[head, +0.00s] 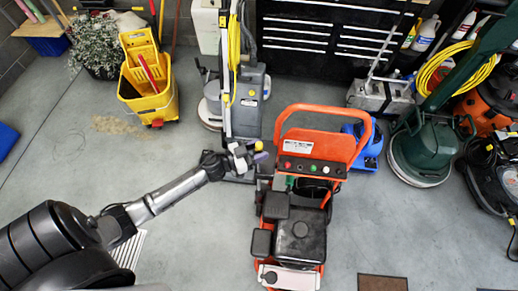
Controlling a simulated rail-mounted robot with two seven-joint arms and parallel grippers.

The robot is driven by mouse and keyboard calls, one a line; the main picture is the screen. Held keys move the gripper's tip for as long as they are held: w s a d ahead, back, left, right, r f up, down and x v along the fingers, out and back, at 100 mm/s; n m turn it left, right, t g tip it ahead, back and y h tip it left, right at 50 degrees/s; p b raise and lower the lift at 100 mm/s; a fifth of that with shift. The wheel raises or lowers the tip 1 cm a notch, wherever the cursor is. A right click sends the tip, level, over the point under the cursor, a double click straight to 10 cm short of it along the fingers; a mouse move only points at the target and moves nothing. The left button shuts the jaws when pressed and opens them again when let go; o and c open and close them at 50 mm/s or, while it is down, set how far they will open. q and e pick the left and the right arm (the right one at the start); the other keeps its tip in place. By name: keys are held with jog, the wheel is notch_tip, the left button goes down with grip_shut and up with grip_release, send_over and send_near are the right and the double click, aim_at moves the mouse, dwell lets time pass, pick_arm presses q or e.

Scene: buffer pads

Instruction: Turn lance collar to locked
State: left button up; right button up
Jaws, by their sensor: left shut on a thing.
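An orange-framed pressure washer (301,228) with a black engine stands on the floor right of centre. My left arm reaches in from the lower left. My left gripper (241,158) is at the left side of the washer's handle frame, in front of the grey floor machine. It is shut on a small part there, which looks like the lance collar; the fingers hide most of it. A purple piece (261,156) and a small yellow piece (257,146) show just beside the fingers. The collar's turned position is too small to tell. My right gripper is not in view.
A grey floor machine (248,100) with a yellow cord stands close behind the gripper. A yellow mop bucket (150,85) is at the upper left. A green floor machine (425,145) and a blue item (365,147) stand right.

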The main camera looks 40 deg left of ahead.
pick_arm(q)
jog(key=shift+a+r+m+g+h, duration=0.1)
jog(key=shift+m+g+h, duration=0.6)
jog(key=shift+h, duration=0.4)
jog(key=shift+w+m+g+h, duration=0.1)
jog(key=shift+m+g+h, duration=0.6)
jog(key=shift+m+h, duration=0.35)
jog(key=m+g+h+b, duration=0.1)
jog(key=m+g+h, duration=0.1)
jog(key=g+h, duration=0.1)
jog(key=shift+m, duration=0.35)
jog(key=m+g+h+b, duration=0.1)
jog(key=g, duration=0.1)
jog(key=m+g+h+b, duration=0.1)
jog(key=m+g+b, duration=0.1)
jog(key=g, duration=0.1)
jog(key=m+g+h+b, duration=0.1)
jog(key=m+g+b, duration=0.1)
jog(key=shift+f+g, duration=0.25)
jog(key=shift+g, duration=0.15)
jog(key=m+g+b, duration=0.2)
jog(key=g, duration=0.2)
jog(key=shift+m+b, duration=0.4)
jog(key=shift+r+m+g+b, duration=0.2)
jog(key=shift+m+g+b, duration=0.4)
jog(key=shift+g, duration=0.4)
